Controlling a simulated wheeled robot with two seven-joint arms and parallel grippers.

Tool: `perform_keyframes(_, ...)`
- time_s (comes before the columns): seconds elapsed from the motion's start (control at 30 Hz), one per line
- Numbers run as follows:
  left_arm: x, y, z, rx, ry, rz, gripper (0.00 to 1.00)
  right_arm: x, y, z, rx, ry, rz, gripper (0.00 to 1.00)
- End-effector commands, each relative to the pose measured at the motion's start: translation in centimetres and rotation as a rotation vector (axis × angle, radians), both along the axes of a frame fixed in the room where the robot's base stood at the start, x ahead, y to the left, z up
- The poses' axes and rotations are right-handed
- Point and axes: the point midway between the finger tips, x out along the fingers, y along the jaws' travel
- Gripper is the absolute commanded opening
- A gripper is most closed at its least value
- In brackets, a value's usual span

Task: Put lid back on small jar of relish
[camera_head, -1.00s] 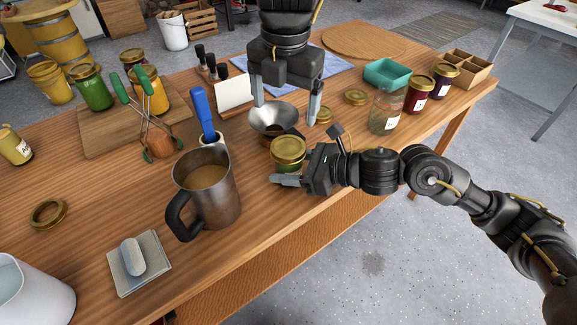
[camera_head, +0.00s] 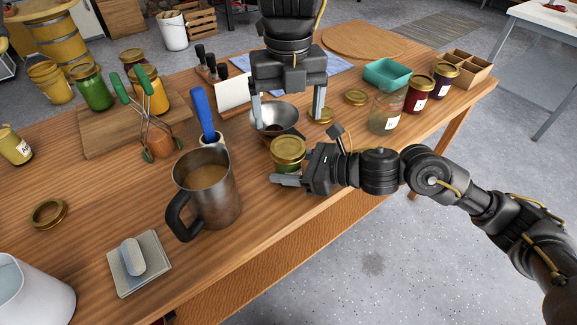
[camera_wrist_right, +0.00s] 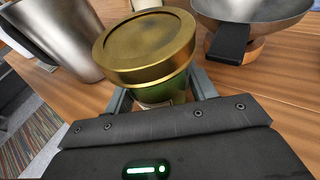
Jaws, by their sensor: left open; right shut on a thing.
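The small green relish jar (camera_head: 289,166) stands on the table in the head view, with a gold lid (camera_head: 288,148) resting on its top. My right gripper (camera_head: 291,174) is shut on the jar from the right side. In the right wrist view the fingers hold the jar's green glass (camera_wrist_right: 163,93) below the wide gold lid (camera_wrist_right: 146,46). I cannot tell whether the lid is screwed tight. My left gripper (camera_head: 288,113) is open and empty, pointing down behind the jar, with its fingers spread on either side of the metal funnel.
The metal funnel (camera_head: 273,117) stands just behind the jar. A steel pitcher (camera_head: 204,190) is close on the left. Loose gold lids (camera_head: 355,97) and an empty glass jar (camera_head: 386,112) lie to the right. The table's front edge is near my right gripper.

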Motion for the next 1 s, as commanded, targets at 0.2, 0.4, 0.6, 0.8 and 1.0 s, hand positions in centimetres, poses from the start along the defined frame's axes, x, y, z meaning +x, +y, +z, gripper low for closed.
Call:
perform_keyframes(0.2, 0.0, 0.1, -3.0, 0.001, 0.003, -0.002, 0.86, 0.0, 0.0, 0.0, 0.0, 0.0, -0.001, 0.0)
perform_keyframes(0.4, 0.0, 0.1, -5.8, 0.001, 0.002, -0.002, 0.86, 0.0, 0.0, 0.0, 0.0, 0.0, -0.001, 0.0)
perform_keyframes(0.6, 0.0, 0.0, -7.3, 0.001, 0.001, -0.001, 0.86, 0.0, 0.0, 0.0, 0.0, 0.0, -0.001, 0.0)
perform_keyframes(0.8, 0.0, 0.0, -7.5, 0.0, 0.001, -0.002, 0.86, 0.0, 0.0, 0.0, 0.0, 0.0, -0.001, 0.0)
perform_keyframes(1.0, 0.0, 0.0, -7.5, 0.0, 0.0, -0.001, 0.79, 0.0, 0.0, 0.0, 0.0, 0.0, -0.001, 0.0)
